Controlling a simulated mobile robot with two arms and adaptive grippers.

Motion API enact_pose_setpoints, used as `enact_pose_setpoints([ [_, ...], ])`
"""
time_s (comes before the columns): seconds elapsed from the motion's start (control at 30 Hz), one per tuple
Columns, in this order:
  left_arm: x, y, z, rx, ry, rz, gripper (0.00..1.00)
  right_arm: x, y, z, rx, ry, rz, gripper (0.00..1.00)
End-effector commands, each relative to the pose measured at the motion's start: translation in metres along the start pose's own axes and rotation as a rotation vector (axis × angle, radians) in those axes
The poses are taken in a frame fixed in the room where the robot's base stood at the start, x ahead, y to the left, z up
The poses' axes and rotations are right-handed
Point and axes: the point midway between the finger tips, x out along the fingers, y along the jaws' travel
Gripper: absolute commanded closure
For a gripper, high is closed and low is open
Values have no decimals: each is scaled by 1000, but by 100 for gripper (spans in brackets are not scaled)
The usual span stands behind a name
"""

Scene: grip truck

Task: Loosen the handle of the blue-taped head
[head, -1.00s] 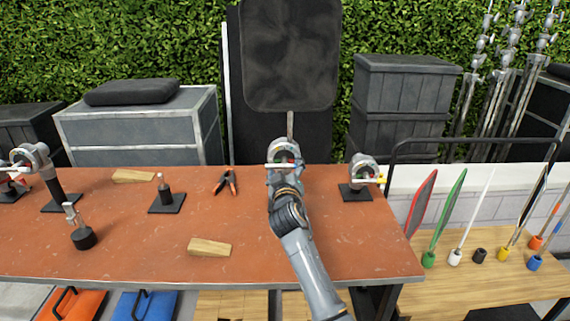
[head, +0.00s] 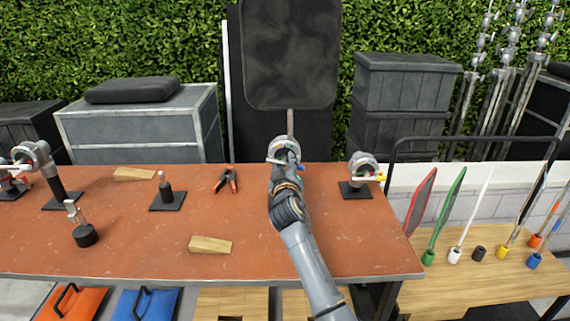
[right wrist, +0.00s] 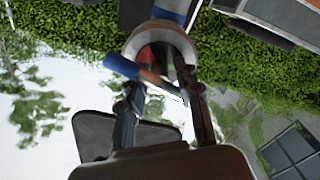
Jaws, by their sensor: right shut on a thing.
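The blue-taped head (head: 284,146) is a round grey metal clamp head near the far edge of the red-brown table, in front of the tall black panel. In the right wrist view, the head (right wrist: 160,38) has a handle (right wrist: 121,66) with a blue end sticking out to the left. My right gripper (head: 287,160) reaches up to the head from the near side. In the right wrist view, my right gripper (right wrist: 165,95) has its two fingers at the handle below the ring, shut on it. The fingers hide part of the handle. My left gripper is in neither view.
Another head on a black base (head: 361,174), with yellow on it, stands to the right. Red-handled pliers (head: 226,181), wooden wedges (head: 210,245) and small stands (head: 167,194) lie to the left. The near right of the red-brown table (head: 365,245) is clear.

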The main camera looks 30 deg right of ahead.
Motion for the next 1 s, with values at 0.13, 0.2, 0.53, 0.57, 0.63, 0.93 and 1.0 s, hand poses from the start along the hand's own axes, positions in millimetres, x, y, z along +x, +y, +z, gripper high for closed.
enact_pose_setpoints([
  [0.13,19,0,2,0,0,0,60,1,0,2,145,5,7,98],
  [0.2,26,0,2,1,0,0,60,1,1,2,233,5,7,99],
  [0.53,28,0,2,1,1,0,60,2,5,-3,344,8,8,99],
  [0.57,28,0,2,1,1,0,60,2,6,-3,343,9,8,99],
  [0.63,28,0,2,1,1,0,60,2,6,-3,343,9,9,64],
  [0.93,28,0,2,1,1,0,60,1,3,-2,342,6,5,27],
  [1.0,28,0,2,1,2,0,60,1,3,-2,341,5,5,27],
])
